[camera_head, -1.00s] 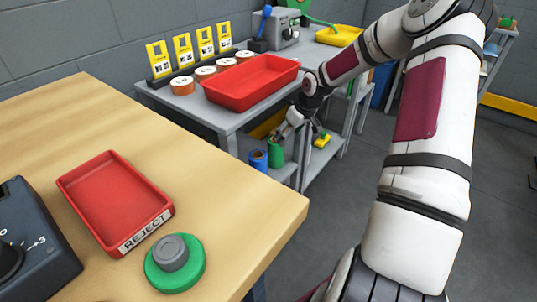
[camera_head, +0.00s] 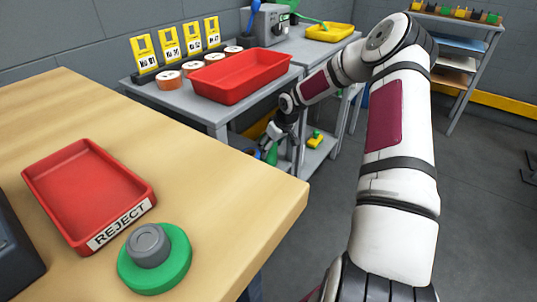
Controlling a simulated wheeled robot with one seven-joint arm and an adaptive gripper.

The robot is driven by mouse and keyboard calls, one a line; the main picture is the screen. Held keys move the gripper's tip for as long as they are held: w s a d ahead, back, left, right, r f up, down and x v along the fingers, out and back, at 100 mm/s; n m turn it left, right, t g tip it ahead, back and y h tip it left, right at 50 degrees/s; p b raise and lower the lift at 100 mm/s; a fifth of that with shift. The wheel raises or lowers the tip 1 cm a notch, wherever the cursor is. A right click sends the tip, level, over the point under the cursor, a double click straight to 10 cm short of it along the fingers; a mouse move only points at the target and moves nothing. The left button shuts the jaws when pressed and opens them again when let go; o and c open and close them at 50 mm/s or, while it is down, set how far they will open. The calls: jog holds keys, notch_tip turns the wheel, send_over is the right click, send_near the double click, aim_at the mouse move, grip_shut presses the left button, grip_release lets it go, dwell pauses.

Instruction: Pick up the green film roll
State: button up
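The green film roll (camera_head: 271,155) stands on the lower shelf of the grey table at the back. Only its upper part shows past the wooden table's edge. My gripper (camera_head: 267,142) reaches down under the grey tabletop and is right at the roll's top. It is small and partly hidden, so I cannot tell whether its fingers touch the roll, or whether they are open or shut.
The grey table (camera_head: 212,114) carries a red tray (camera_head: 240,92), orange-sided rolls and yellow cards. The wooden table (camera_head: 240,200) in front holds a red REJECT tray (camera_head: 75,170) and a green button base (camera_head: 178,270).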

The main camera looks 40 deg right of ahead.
jog(key=b+x, duration=0.1)
jog(key=x, duration=0.2)
jog(key=c, duration=1.2)
jog(key=shift+r, duration=0.1)
jog(key=shift+c, duration=0.2)
jog(key=shift+r, duration=0.15)
